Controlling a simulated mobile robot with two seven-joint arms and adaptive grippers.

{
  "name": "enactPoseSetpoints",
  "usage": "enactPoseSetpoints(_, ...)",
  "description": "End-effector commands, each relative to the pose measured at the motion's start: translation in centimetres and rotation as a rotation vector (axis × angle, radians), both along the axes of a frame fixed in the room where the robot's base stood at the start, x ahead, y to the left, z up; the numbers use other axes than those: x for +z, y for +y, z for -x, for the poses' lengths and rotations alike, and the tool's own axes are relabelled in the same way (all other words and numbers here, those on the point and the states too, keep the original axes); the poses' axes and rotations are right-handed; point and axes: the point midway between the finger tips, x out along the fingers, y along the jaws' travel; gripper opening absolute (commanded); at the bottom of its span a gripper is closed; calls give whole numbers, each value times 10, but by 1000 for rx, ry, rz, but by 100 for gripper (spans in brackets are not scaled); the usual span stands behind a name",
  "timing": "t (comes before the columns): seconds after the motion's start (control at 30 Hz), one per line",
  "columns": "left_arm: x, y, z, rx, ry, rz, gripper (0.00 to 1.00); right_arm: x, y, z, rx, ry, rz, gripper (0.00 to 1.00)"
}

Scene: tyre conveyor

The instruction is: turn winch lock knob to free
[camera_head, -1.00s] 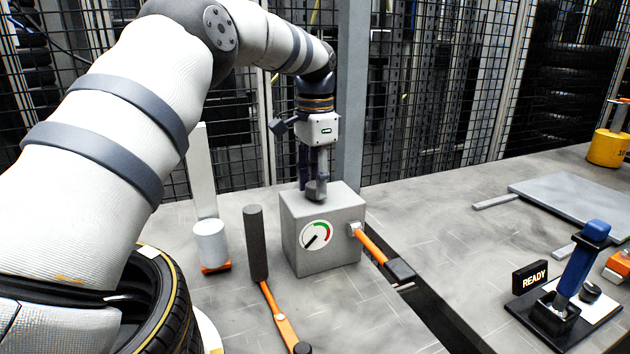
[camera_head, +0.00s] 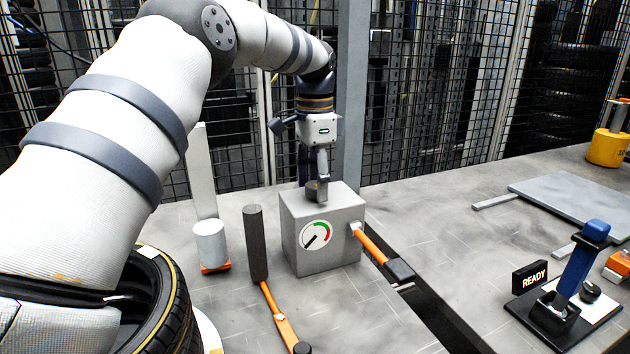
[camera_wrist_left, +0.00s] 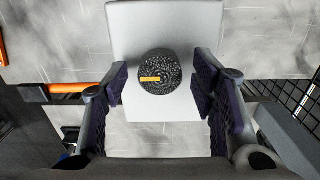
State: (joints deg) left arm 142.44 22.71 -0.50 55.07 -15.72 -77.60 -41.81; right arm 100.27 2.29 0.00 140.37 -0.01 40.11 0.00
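The winch lock knob (camera_wrist_left: 165,87) is a round, dark speckled knob with a yellow-orange bar on its top. It stands on top of the grey winch box (camera_head: 325,240). In the left wrist view the bar lies roughly level, toward the left side of the knob. My left gripper (camera_wrist_left: 158,85) points down over the box, one finger on each side of the knob. Gaps show between both fingers and the knob, so it is open. In the head view a finger partly hides the knob (camera_head: 311,192). My right gripper is not in view.
The box has a dial (camera_head: 316,235) on its front and an orange crank (camera_head: 371,244) on its right. An orange lever with a dark grip (camera_head: 256,243) stands in front. A white cylinder (camera_head: 210,243) is left. A READY sign (camera_head: 531,278) and blue-handled lever (camera_head: 582,262) are right.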

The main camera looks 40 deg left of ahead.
Motion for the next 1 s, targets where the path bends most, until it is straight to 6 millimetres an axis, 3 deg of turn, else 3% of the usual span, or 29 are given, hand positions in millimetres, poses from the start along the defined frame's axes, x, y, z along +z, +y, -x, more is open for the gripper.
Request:
enactPoseSetpoints(0.23,4,0,-1,1,-2,-1,52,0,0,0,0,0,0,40)
enactPoseSetpoints(0.6,70,0,-1,1,-1,-2,52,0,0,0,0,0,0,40)
enactPoseSetpoints(1.0,75,0,0,0,0,0,52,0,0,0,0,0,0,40)
